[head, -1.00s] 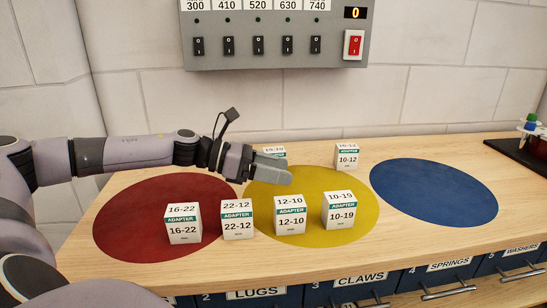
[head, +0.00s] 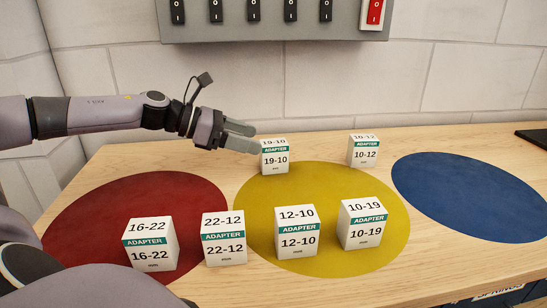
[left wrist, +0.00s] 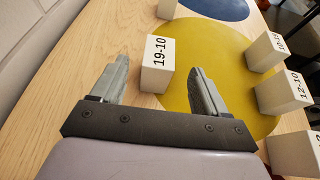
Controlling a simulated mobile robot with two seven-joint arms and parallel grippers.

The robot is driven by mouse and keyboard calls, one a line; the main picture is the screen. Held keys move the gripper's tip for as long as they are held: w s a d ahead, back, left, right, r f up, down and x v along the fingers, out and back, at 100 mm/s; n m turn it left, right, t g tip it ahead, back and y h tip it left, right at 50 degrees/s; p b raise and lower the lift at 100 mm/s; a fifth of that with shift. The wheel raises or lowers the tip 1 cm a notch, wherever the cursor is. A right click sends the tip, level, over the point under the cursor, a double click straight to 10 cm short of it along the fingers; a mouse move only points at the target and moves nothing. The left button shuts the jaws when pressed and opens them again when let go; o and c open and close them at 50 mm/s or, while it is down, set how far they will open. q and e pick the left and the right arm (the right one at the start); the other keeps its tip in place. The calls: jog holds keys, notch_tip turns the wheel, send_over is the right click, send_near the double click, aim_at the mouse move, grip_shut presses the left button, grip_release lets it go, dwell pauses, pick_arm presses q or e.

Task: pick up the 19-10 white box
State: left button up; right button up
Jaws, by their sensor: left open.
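The 19-10 white box (head: 275,157) stands upright at the back edge of the yellow circle, with a green ADAPTER band on its front. My left gripper (head: 252,142) is open beside it, to its left in the head view, with the fingers pointing at the box. In the left wrist view the 19-10 box (left wrist: 157,64) lies ahead, between the lines of the two open fingers (left wrist: 158,85). The gap between the fingers is empty. My right gripper does not show.
Similar boxes stand around: 10-12 (head: 364,152) at the back right, and 16-22 (head: 150,247), 22-12 (head: 223,240), 12-10 (head: 297,235) and 10-19 (head: 362,225) in front. Red (head: 90,215), yellow (head: 335,185) and blue (head: 470,195) circles mark the wooden bench. A wall stands behind.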

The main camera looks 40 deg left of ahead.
aim_at(274, 142)
pick_arm(q)
jog(key=shift+p+x, duration=0.45)
jog(key=shift+x, duration=0.45)
jog(key=p+x, duration=0.2)
jog(key=shift+w+d, duration=0.25)
jog(key=shift+w, duration=0.05)
jog(key=shift+p+x, duration=0.55)
jog(key=shift+x, duration=0.6)
jog(key=shift+a+f, duration=0.1)
jog(key=shift+f, duration=0.1)
